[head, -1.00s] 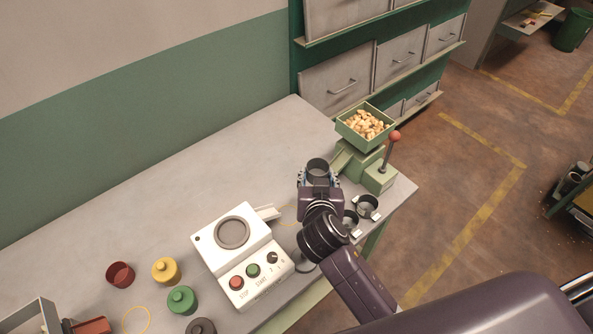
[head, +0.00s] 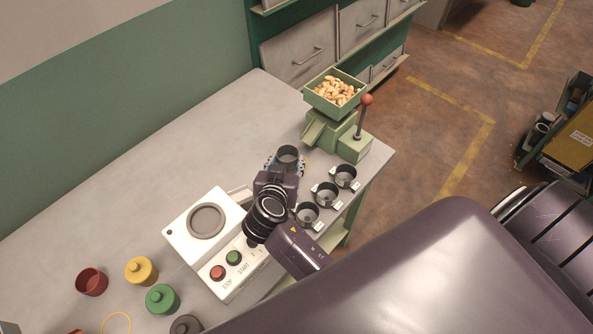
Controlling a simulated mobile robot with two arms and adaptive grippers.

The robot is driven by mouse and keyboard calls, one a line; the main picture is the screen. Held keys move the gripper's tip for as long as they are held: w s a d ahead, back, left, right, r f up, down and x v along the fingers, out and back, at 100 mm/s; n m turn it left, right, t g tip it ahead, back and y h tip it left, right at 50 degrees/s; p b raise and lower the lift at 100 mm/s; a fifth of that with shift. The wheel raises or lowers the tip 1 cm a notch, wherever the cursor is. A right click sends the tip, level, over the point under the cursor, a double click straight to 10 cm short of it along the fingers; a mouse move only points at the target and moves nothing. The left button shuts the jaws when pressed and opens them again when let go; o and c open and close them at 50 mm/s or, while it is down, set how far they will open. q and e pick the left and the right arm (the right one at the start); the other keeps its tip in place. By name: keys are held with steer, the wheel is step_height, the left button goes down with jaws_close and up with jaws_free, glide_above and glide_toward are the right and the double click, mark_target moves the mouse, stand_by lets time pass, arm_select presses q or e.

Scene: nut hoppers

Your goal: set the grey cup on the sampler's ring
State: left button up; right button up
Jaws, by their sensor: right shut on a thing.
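My right gripper (head: 285,164) is shut on a grey cup (head: 288,154), an open dark grey cylinder, which it holds upright near the hopper's chute. Whether the cup touches the table cannot be told. The white machine (head: 185,233), which I take to be the sampler, stands to the left and nearer. It has a round grey plate with a dark ring (head: 206,221) on top and STOP and START buttons. My right arm hides part of its right side. My left gripper is not in view.
A green hopper (head: 330,112) with nuts and a red-knobbed lever (head: 364,112) stands at the table's far right. Dark round holders (head: 326,193) line the right edge. Red (head: 91,282), yellow (head: 140,271) and green (head: 162,299) pieces lie front left. The table (head: 150,180) is clear behind the machine.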

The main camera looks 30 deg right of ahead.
step_height(320, 180, down, 4)
steer(key=shift+r+b, duration=0.25)
steer(key=shift+b, duration=0.6)
steer(key=d, duration=0.2)
steer(key=w+d+p, duration=0.1)
steer(key=d, duration=0.1)
steer(key=shift+w+r, duration=0.15)
steer(key=shift+r, duration=0.05)
steer(key=shift+f+b, duration=0.4)
steer(key=shift+f, duration=0.4)
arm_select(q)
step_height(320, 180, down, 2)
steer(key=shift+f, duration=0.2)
arm_select(e)
steer(key=shift+a, duration=0.1)
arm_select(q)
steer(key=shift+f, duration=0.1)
arm_select(e)
steer(key=shift+f, duration=0.2)
steer(key=o, duration=0.9)
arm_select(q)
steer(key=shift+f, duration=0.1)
arm_select(e)
steer(key=shift+o, duration=0.2)
